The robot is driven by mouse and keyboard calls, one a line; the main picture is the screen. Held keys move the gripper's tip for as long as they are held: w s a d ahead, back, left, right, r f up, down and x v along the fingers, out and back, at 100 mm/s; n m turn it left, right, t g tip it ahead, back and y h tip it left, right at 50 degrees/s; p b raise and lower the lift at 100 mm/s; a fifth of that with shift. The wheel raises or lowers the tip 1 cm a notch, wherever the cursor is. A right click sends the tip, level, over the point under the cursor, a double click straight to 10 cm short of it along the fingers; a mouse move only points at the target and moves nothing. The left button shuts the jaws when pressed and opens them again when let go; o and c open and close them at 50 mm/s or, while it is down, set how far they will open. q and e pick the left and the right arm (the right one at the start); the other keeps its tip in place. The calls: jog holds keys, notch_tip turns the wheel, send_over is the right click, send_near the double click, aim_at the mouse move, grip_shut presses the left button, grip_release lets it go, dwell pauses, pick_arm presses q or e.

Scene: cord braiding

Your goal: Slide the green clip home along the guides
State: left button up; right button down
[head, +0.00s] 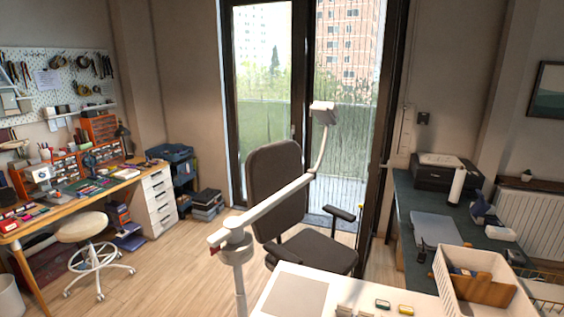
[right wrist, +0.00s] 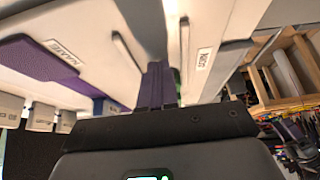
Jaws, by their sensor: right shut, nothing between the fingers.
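In the right wrist view, my right gripper (right wrist: 160,70) is shut and empty, its narrow dark-purple fingers pointing up the picture from a black body. A thin green sliver (right wrist: 177,80) shows just right of the fingers. It may be part of the green clip, but most of it is hidden and I cannot tell whether the fingers touch it. Pale panels with dark slots lie around the fingers. I cannot tell which parts are the guides. Neither gripper is in the head view, and my left gripper is in no view.
In the right wrist view, a purple pad (right wrist: 45,62) lies left and a wooden frame (right wrist: 285,60) right. In the head view, a white table (head: 262,305) carries small green-and-yellow items and a cream bin (head: 470,262). An office chair (head: 277,190) stands behind it.

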jog(key=shift+w+a, duration=0.3)
jog(key=shift+a, duration=0.5)
jog(key=shift+w+a+p, duration=0.3)
jog(key=shift+a+p, duration=0.1)
jog(key=shift+a, duration=0.45)
jog(key=shift+w+a, duration=0.25)
jog(key=shift+a, duration=0.5)
dwell(0.3)
jog(key=shift+w+a, duration=0.2)
jog(key=shift+a, duration=0.35)
jog(key=shift+a, duration=0.1)
jog(key=shift+r+p, duration=0.1)
jog(key=shift+p, duration=0.25)
